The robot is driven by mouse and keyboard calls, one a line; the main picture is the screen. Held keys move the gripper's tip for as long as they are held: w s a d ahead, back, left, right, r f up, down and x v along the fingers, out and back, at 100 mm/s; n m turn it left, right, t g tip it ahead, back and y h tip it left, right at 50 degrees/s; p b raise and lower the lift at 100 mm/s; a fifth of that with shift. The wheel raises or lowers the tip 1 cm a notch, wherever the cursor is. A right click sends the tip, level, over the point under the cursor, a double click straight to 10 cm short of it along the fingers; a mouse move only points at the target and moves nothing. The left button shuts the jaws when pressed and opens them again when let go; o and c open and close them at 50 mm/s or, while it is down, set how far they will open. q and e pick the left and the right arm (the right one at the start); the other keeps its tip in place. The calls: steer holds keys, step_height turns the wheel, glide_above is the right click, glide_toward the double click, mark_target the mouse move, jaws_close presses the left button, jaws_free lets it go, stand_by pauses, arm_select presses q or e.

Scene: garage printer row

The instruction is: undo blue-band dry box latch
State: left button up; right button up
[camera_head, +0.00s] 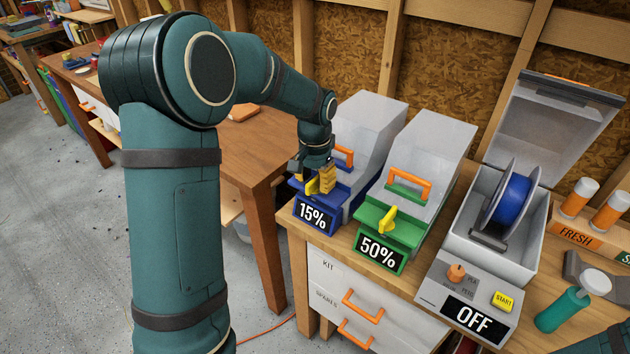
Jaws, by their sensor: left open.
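The blue-band dry box (371,128) stands at the left of the row on the bench, its grey lid down. Its blue front (339,213) carries a 15% sign and an orange handle (344,156). Its yellow latch (312,187) is partly hidden by my left gripper. My left gripper (319,182) is open and points down at the latch, with a yellow finger pad close beside it. I cannot tell whether they touch. My right gripper is out of view.
A green-band dry box (437,165) with a 50% sign and its own yellow latch (388,222) stands close to the right. Further right are an open dryer with a blue spool (512,200), an OFF panel (477,318) and a green bottle (561,310).

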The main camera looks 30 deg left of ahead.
arm_select(q)
jaws_close()
steer(key=shift+n, duration=0.3)
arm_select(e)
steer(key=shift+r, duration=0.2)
arm_select(q)
steer(key=shift+n+p, duration=0.5)
steer(key=n+p, duration=0.1)
steer(key=n, duration=0.1)
steer(key=shift+r+n, duration=0.1)
steer(key=shift+n, duration=0.2)
steer(key=n+p, duration=0.3)
steer(key=n, duration=0.3)
steer(key=shift+p, duration=0.4)
steer(key=n+p, duration=0.2)
steer(key=n, duration=0.2)
steer(key=shift+s, duration=0.1)
steer(key=shift+n+p, duration=1.35)
steer(key=shift+n, duration=0.65)
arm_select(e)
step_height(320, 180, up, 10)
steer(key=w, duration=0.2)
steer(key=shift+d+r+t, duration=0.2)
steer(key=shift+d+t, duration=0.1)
